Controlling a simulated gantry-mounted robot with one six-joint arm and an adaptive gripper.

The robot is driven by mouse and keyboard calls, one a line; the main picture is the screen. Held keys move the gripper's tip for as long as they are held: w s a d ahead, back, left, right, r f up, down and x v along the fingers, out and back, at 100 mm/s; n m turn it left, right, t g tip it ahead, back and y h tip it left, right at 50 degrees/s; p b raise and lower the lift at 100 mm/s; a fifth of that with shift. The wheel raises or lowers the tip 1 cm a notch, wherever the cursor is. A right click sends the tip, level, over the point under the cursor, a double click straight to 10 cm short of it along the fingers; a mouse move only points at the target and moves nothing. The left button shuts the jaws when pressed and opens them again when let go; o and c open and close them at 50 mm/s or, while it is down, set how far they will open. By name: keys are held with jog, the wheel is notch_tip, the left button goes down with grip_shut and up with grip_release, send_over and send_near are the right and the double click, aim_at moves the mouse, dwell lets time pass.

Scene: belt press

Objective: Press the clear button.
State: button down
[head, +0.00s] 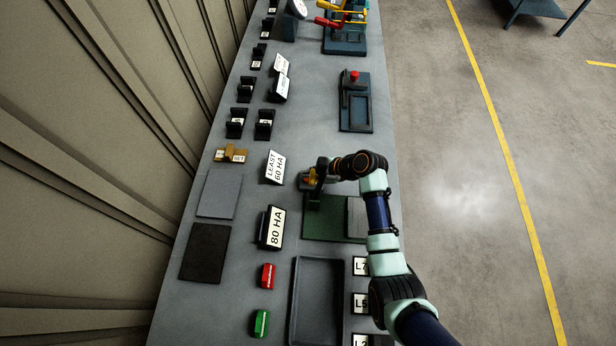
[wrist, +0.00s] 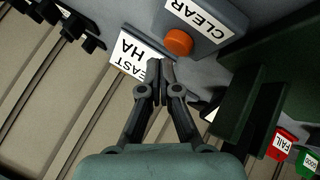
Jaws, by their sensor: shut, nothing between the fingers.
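The clear button (wrist: 179,42) is an orange dome on a grey housing (wrist: 222,22) with a white CLEAR label (wrist: 198,16). It shows in the wrist view just beyond my fingertips and slightly right of them. My gripper (wrist: 160,68) is shut and empty, its two fingers together. In the picture a gap shows between the tips and the button; I cannot tell their height above it. In the head view my gripper (head: 317,180) hangs beside the small orange-yellow part (head: 308,178), partly covering it.
A white LEAST 60 HA sign (head: 275,167) stands left of my gripper, close to the fingers. A dark green fixture (head: 323,222) lies just in front.

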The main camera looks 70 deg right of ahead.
jog(key=shift+f+b, duration=0.4)
jog(key=shift+b, duration=0.1)
jog(key=shift+f+b, duration=0.45)
jog(key=shift+b, duration=0.05)
dwell(0.4)
jog(key=shift+r, duration=0.15)
jog(key=shift+r+p, duration=0.6)
jog(key=shift+r, duration=0.1)
jog(key=shift+r+p, duration=1.8)
jog(key=shift+r, duration=0.7)
